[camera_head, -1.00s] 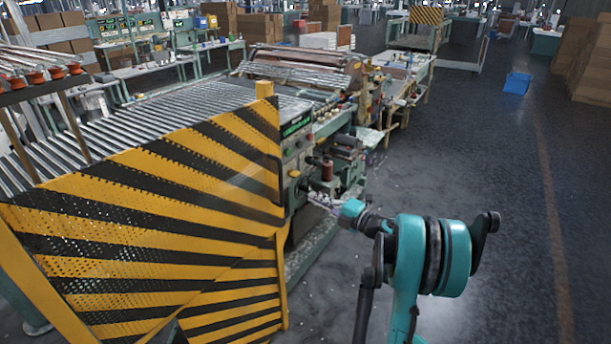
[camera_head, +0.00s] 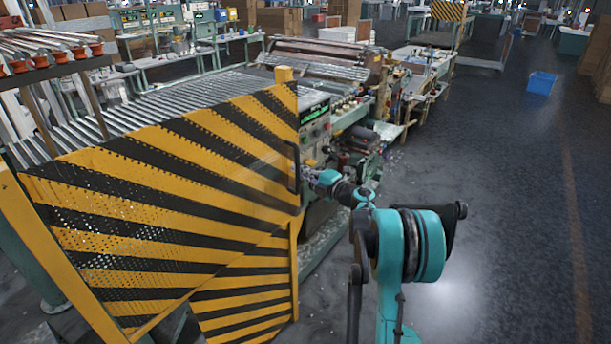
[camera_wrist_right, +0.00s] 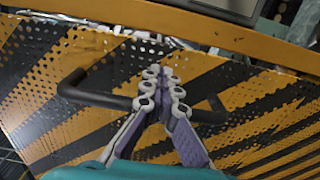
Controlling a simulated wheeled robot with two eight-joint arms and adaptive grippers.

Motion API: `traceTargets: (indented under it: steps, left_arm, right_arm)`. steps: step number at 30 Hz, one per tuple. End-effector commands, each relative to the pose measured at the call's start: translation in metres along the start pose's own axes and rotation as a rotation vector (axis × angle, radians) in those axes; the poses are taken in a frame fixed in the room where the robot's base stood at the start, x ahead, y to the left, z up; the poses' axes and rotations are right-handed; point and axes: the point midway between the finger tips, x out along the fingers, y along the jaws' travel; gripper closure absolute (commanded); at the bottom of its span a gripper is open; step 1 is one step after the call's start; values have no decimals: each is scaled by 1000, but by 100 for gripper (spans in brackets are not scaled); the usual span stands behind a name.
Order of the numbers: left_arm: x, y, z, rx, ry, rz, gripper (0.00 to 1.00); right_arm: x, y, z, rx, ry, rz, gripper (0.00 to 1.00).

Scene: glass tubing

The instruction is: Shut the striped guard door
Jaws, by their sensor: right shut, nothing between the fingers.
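The striped guard door (camera_head: 190,180) is a perforated yellow-and-black panel at the left of the head view, in front of the roller bed. Its black bar handle (camera_head: 293,168) is near the panel's right edge. The handle also shows in the wrist view (camera_wrist_right: 88,92), on the perforated face. My right gripper (camera_head: 309,175) is beside the handle. In the wrist view its fingers (camera_wrist_right: 165,85) are shut with nothing between them and cover the middle of the handle bar. I cannot tell whether they touch it. My left gripper is out of view.
The roller machine (camera_head: 190,108) extends behind the door, with a control panel (camera_head: 314,120) just right of the door's upper corner. A tube rack (camera_head: 55,62) is at the upper left. A blue bin (camera_head: 541,82) lies on the open floor (camera_head: 500,200) at the right.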

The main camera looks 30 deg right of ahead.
Motion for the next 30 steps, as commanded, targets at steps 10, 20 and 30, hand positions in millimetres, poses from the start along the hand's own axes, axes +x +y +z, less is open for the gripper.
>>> traceTargets:
  steps: [10,20,30]
  left_arm:
    - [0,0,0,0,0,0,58]
    - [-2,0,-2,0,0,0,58]
    - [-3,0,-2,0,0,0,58]
  right_arm:
    - [2,0,0,0,0,0,100]
    - [68,0,-1,-1,5,1,100]
    - [89,2,-3,1,3,4,100]
